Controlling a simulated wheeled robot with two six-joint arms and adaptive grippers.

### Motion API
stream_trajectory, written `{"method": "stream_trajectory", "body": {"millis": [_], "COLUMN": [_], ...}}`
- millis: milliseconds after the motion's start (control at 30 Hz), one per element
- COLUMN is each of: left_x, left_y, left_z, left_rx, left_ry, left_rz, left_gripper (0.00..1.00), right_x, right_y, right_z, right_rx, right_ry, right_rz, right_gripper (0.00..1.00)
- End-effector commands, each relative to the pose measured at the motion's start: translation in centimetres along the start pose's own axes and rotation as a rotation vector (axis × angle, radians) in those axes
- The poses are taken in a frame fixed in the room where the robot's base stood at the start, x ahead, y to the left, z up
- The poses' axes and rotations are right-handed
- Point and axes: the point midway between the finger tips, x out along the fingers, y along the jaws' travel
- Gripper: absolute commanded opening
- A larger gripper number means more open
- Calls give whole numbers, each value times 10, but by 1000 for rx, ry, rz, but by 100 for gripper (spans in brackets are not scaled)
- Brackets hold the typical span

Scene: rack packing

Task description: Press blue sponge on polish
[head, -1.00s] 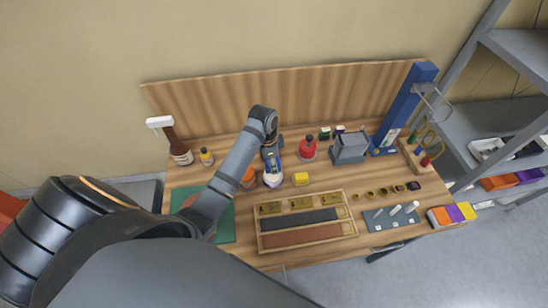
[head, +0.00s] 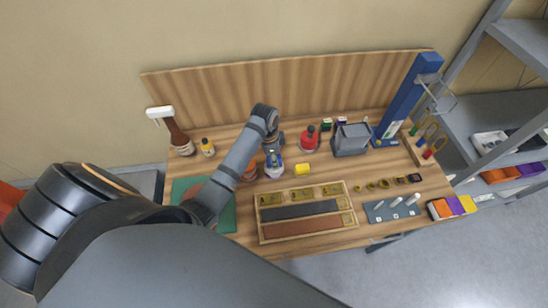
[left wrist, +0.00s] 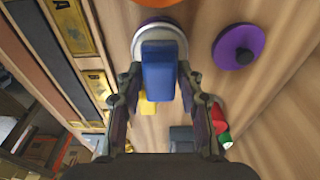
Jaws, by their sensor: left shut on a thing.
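The blue sponge (left wrist: 158,70) is a small upright block in the left wrist view. My left gripper (left wrist: 158,78) is shut on it, with one finger on each side. The sponge's far end overlaps a round, pale-rimmed polish tin (left wrist: 140,42). Whether it touches the polish inside cannot be told. In the head view the polish tin (head: 270,174) stands on the bench under my left gripper (head: 273,153), and only a little blue shows there. My right gripper is not in view.
A wooden tray (head: 262,236) lies in front. A red bottle (head: 308,139) stands behind.

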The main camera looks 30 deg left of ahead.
Motion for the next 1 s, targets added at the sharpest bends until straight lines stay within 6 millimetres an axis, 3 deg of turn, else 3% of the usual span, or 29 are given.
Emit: {"method": "stream_trajectory", "body": {"millis": [1000], "left_x": [9], "left_y": [0], "left_z": [1], "left_rx": [0], "left_ry": [0], "left_rz": [0], "left_gripper": [12], "right_x": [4], "right_y": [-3], "right_z": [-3], "right_rx": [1], "right_ry": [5], "right_rz": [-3], "right_gripper": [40]}}
